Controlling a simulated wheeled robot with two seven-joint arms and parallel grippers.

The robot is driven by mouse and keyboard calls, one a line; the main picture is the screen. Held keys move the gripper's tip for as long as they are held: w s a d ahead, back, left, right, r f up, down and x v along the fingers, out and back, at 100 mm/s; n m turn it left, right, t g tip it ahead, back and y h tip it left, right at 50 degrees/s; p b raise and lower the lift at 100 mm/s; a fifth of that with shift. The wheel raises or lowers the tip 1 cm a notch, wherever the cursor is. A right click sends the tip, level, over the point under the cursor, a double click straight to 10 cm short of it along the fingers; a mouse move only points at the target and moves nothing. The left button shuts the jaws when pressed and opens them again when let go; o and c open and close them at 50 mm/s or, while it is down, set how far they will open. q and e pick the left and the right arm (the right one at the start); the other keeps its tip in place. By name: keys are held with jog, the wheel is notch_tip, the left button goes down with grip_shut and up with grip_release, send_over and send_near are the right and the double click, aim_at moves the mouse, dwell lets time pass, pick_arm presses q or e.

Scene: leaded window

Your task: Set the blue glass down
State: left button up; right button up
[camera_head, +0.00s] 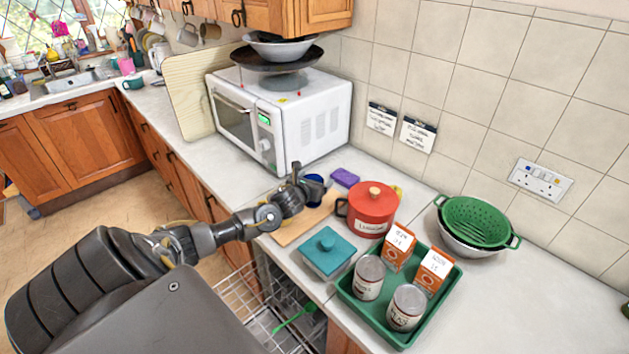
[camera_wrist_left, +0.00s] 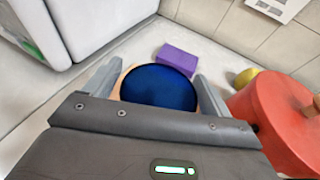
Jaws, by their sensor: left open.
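The blue glass (camera_head: 315,180) is on the counter right of the microwave, at the far end of a wooden board (camera_head: 292,232). In the left wrist view the glass (camera_wrist_left: 158,86) shows as a dark blue round shape between the two fingers. My left gripper (camera_head: 304,184) is open around the glass, one finger on each side. I cannot tell whether the fingers touch it. My right gripper is not in view.
A purple sponge (camera_head: 345,177) lies just behind the glass. A red lidded pot (camera_head: 371,212) stands close on the right, and the white microwave (camera_head: 300,125) on the left. A teal box (camera_head: 328,252) and a green tray (camera_head: 350,300) are nearer. An open dishwasher rack (camera_head: 240,300) is below.

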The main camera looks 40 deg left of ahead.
pick_arm(q)
jog(key=shift+s+r, duration=0.1)
jog(key=shift+r, duration=0.05)
jog(key=b+v, duration=0.3)
jog(key=v, duration=0.9)
jog(key=shift+a, duration=0.1)
